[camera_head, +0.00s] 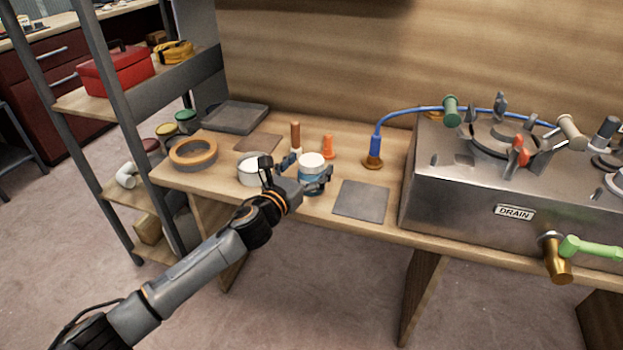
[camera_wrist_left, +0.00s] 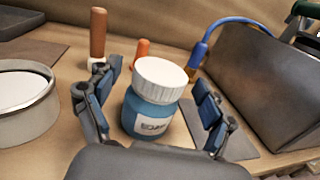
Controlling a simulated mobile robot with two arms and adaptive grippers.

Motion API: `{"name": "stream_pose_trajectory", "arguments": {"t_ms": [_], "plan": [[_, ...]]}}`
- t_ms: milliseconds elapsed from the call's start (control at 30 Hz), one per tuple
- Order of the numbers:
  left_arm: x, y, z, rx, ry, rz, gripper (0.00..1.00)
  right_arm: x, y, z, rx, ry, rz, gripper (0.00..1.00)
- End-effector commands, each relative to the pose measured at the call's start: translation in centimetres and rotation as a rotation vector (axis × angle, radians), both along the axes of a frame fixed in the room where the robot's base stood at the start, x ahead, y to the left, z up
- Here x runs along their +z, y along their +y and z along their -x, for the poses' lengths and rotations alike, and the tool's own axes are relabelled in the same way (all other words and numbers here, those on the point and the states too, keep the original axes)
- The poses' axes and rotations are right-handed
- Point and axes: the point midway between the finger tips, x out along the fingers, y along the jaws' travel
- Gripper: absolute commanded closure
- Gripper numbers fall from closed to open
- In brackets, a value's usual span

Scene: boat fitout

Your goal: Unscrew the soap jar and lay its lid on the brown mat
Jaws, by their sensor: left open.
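The soap jar (camera_head: 313,178) is a blue jar with a pale label, upright on the wooden bench. Its white ribbed lid (camera_head: 313,160) sits on top. In the left wrist view the jar (camera_wrist_left: 148,114) and lid (camera_wrist_left: 160,77) are central. My left gripper (camera_head: 305,171) is open, with one finger on each side of the jar; in the wrist view (camera_wrist_left: 150,97) gaps show between fingers and jar. The brown mat (camera_head: 258,142) lies bare on the bench, farther back and left of the jar. My right gripper is not in view.
A white round tub (camera_head: 249,171) stands just left of the jar. A brown-handled tool (camera_head: 295,136) and an orange item (camera_head: 328,148) stand behind it. A grey mat (camera_head: 361,201) lies right, before the steel sink unit (camera_head: 450,200). A tape ring (camera_head: 193,152) and grey tray (camera_head: 236,117) are left.

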Motion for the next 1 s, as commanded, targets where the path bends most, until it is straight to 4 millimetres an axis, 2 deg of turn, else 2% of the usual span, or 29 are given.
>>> {"name": "stream_pose_trajectory", "arguments": {"t_ms": [133, 367, 467, 733, 1000], "plan": [[-0.18, -0.67, -1.19, 0.0, 0.001, 0.0, 0.18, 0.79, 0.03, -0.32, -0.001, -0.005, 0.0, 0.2], [-0.13, -0.72, -1.29, 0.0, 0.002, 0.0, 0.18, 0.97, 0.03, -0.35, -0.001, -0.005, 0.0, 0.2], [-0.14, -0.71, -1.29, 0.0, 0.002, 0.0, 0.34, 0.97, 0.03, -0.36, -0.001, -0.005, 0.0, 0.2], [-0.15, -0.69, -1.27, 0.0, 0.002, 0.0, 0.88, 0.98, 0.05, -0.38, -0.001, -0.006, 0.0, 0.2], [0.1, -0.69, -1.3, 0.0, 0.0, 0.0, 0.88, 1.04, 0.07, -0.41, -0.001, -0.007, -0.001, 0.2]]}}
